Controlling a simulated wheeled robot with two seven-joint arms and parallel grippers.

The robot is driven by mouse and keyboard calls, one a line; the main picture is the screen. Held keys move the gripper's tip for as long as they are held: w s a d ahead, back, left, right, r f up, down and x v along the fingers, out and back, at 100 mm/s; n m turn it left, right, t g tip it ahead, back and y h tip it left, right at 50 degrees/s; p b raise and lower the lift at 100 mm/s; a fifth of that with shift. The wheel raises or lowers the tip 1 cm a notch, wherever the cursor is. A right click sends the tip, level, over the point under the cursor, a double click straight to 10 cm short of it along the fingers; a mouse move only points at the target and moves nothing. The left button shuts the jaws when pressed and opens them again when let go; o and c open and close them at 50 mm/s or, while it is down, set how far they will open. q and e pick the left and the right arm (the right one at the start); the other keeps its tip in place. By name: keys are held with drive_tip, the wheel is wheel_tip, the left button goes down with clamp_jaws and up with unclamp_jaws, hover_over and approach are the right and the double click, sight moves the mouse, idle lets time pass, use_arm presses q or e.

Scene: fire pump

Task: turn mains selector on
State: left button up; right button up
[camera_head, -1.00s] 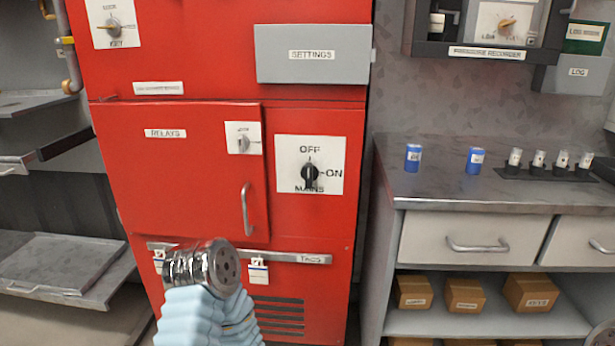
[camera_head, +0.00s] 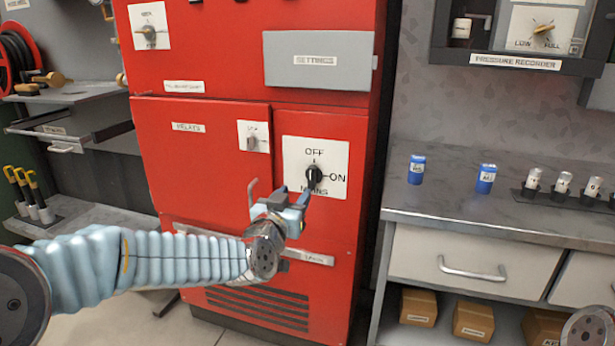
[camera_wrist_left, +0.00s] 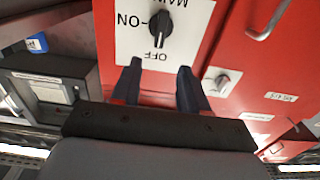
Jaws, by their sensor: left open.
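The mains selector (camera_head: 315,175) is a black knob on a white plate marked OFF, ON and MAINS, on the red cabinet (camera_head: 205,150). In the head view its pointer stands near vertical, in line with OFF rather than ON. The selector also shows in the left wrist view (camera_wrist_left: 160,28), upside down. My left gripper (camera_head: 290,190) is just in front of the plate, below and left of the knob. Its two fingers (camera_wrist_left: 155,85) are apart with nothing between them, pointing towards the knob. I cannot tell whether a fingertip touches it. My right gripper is not in view.
The relays door (camera_head: 190,160) with its handle is left of the selector, and the grey settings box (camera_head: 318,60) is above. A counter (camera_head: 450,205) with two blue cylinders stands at right. Shelves (camera_head: 70,115) are at left.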

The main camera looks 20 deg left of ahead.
sight(310, 174)
use_arm(q)
drive_tip(key=w, duration=0.5)
drive_tip(key=w+p, duration=0.1)
drive_tip(key=w, duration=0.5)
drive_tip(key=shift+d, duration=0.2)
drive_tip(key=shift+c, duration=0.2)
clamp_jaws()
